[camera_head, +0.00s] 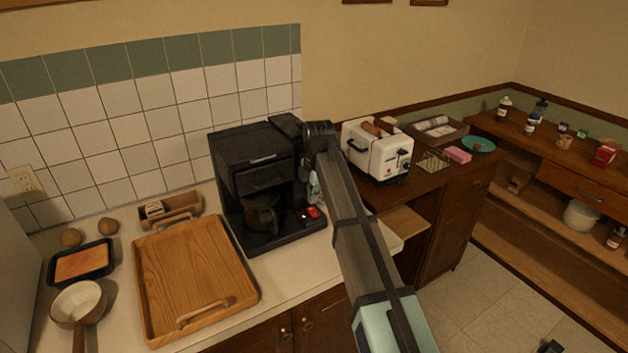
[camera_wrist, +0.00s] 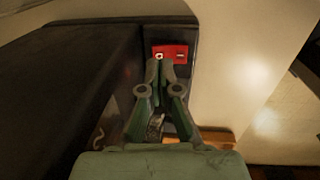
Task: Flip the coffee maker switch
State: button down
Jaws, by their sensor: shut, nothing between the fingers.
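The black coffee maker (camera_head: 250,165) stands on the counter against the tiled wall, with a dark carafe (camera_head: 262,215) inside it. Its red switch (camera_head: 313,212) sits low on the right part of its front base. In the wrist view the red switch (camera_wrist: 180,52) shows white marks and lies just beyond the fingertips. My gripper (camera_wrist: 160,68) is shut and empty, its tips overlapping the lower left edge of the switch in the picture. Whether they touch it I cannot tell. In the head view my arm hides most of the gripper, which is by the coffee maker's right side.
A wooden tray (camera_head: 190,275) lies left of the coffee maker, with a small wooden box (camera_head: 180,211) behind it. A black baking dish (camera_head: 82,262) and a saucepan (camera_head: 78,302) are farther left. A white toaster (camera_head: 372,155) stands to the right.

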aim_at(314, 211)
jog(key=shift+w+a+f+p, duration=0.15)
jog(key=shift+f+p, duration=0.15)
jog(key=shift+f, duration=1.1)
jog(key=shift+f, duration=0.25)
jog(key=shift+s+d+r, duration=0.15)
jog(key=shift+s+d, duration=0.3)
jog(key=shift+s, duration=0.15)
jog(key=shift+r, duration=0.15)
